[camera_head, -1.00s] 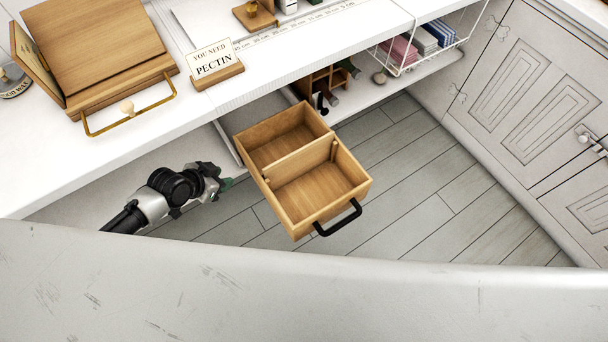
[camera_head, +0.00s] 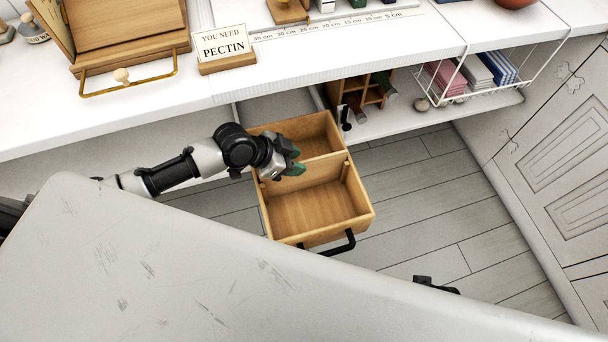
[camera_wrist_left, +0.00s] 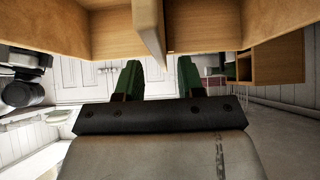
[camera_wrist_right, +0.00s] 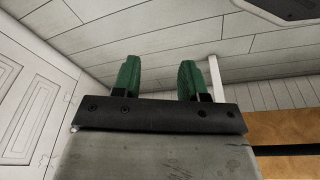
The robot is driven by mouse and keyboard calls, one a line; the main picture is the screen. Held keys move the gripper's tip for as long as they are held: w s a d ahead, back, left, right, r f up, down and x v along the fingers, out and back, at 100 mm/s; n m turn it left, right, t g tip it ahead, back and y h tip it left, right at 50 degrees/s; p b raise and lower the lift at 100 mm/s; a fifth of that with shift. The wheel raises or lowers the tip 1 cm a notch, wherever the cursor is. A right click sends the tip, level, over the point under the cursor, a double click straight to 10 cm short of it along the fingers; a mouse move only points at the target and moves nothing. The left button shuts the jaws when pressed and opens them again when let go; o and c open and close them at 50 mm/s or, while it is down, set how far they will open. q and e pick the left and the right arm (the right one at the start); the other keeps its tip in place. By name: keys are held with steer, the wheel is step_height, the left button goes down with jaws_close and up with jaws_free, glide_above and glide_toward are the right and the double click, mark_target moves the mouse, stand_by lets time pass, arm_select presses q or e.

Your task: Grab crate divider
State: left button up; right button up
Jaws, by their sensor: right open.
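The crate divider (camera_head: 318,174) is a thin wooden wall across a two-compartment wooden drawer crate (camera_head: 315,208) with a black front handle. It also shows edge-on in the left wrist view (camera_wrist_left: 148,28), above the gap between the fingers. My left gripper (camera_head: 293,161) is over the crate at the divider. Its green fingers (camera_wrist_left: 158,78) are apart with nothing held between them, and it hides part of the divider. My right gripper (camera_wrist_right: 158,80) is open and empty over the floor, away from the crate. Both crate compartments look empty.
A white counter (camera_head: 130,117) runs behind the crate, with a "YOU NEED PECTIN" sign (camera_head: 223,48) and a wooden box (camera_head: 130,35). A wire basket (camera_head: 490,90) with folded cloths hangs at right. The plank floor (camera_head: 430,200) right of the crate is clear.

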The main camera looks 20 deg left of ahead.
mark_target(302, 162)
arm_select(q)
steer(key=x, duration=0.3)
steer(key=shift+w+d, duration=0.2)
steer(key=shift+w, duration=0.05)
arm_select(e)
steer(key=shift+w+r, duration=0.25)
steer(key=shift+r, duration=0.95)
arm_select(q)
steer(key=shift+c, duration=0.3)
jaws_close()
